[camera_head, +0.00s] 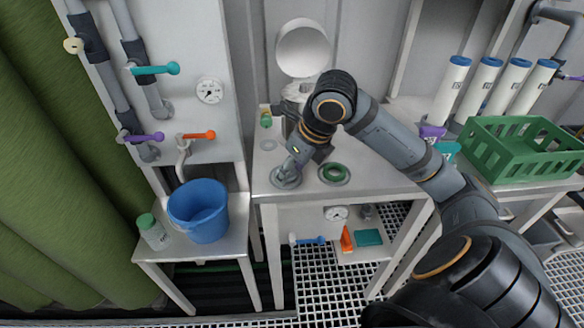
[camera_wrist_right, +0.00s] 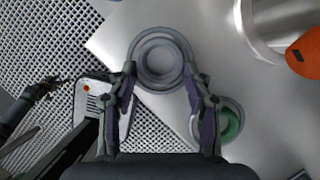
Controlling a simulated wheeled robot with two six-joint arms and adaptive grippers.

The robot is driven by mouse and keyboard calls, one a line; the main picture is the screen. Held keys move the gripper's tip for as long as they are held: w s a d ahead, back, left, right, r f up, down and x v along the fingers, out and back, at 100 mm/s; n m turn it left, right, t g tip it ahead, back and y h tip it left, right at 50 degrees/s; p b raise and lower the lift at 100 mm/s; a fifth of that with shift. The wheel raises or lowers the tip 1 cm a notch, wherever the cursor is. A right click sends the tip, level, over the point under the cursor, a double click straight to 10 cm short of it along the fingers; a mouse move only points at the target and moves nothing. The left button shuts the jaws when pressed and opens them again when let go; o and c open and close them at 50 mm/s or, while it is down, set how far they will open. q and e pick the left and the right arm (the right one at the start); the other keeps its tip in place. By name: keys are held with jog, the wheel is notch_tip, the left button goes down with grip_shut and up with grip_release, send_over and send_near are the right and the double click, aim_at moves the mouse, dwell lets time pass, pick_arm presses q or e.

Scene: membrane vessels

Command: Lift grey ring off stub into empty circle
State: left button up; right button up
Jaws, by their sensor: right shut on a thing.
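The grey ring (camera_wrist_right: 141,48) sits around a round grey stub (camera_wrist_right: 158,60) at the front left of the metal bench; it also shows in the head view (camera_head: 279,183). My right gripper (camera_wrist_right: 160,74) has its fingers on either side of the ring and is shut on it. In the head view the right gripper (camera_head: 287,170) partly hides ring and stub. A flat pale circle (camera_head: 268,145) lies empty behind them on the bench. In the right wrist view, a dark claw-like part (camera_wrist_right: 42,89) at the left looks like my left gripper; its jaws are too small to read.
A green ring (camera_head: 334,172) lies in a round seat right of the grey ring. A small green-and-yellow item (camera_head: 266,118) stands behind the pale circle. A blue bucket (camera_head: 199,211) is on the left stand, and a green crate (camera_head: 522,148) is at right.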

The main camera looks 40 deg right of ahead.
jog(key=shift+f, duration=0.2)
dwell(0.6)
jog(key=o, duration=0.9)
jog(key=shift+d+r, duration=0.1)
jog(key=shift+r, duration=0.2)
jog(key=v, duration=1.1)
jog(key=shift+s+r, duration=0.2)
